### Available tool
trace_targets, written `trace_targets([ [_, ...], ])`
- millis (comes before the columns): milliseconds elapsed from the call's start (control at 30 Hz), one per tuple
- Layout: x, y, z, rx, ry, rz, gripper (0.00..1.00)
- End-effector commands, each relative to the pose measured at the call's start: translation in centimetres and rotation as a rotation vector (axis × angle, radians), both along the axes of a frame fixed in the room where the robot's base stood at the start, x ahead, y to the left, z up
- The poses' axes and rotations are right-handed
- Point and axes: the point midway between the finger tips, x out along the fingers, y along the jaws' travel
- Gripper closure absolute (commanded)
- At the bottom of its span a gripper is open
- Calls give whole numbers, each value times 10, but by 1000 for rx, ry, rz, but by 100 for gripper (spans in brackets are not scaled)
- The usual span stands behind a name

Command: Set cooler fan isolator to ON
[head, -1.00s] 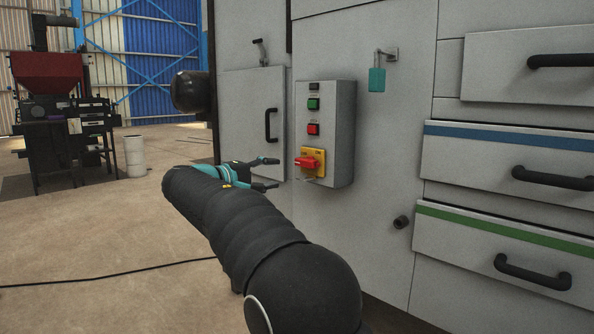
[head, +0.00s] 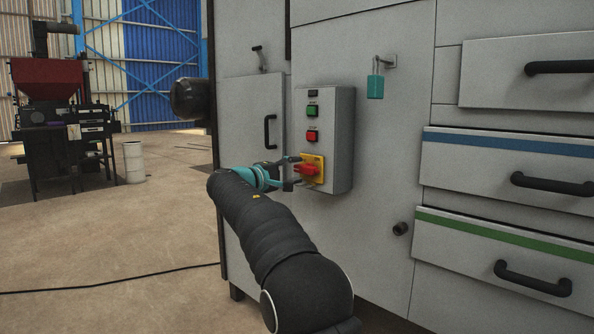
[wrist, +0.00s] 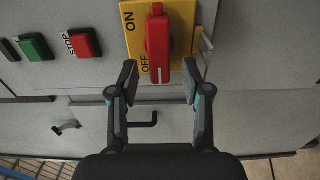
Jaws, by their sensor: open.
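The cooler fan isolator is a red rotary handle (head: 307,170) on a yellow plate (head: 320,161), low on a grey control box (head: 339,122). In the wrist view the red handle (wrist: 158,45) lies along the picture's vertical, its white-marked end beside the OFF label; ON is printed farther up the plate (wrist: 130,14). My gripper (head: 291,172) is at the handle in the head view. In the wrist view my gripper (wrist: 160,80) is open, with one finger on each side of the handle's lower end. I cannot tell whether the fingers touch it.
A green button (wrist: 35,46) and a red STOP button (wrist: 84,43) sit beside the isolator. A door handle (head: 269,131) is left of the box. Drawers with black handles (head: 553,185) are at the right.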

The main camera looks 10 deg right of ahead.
Motion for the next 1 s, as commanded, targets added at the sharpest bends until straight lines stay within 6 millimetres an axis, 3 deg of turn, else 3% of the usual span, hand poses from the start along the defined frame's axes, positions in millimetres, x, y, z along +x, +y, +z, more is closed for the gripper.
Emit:
trace_targets([
  [200,9,-13,0,0,0,0,52],
  [500,10,-14,0,0,0,0,52],
  [700,10,-13,0,0,0,0,100],
  [1000,10,-13,0,9,-12,0,100],
])
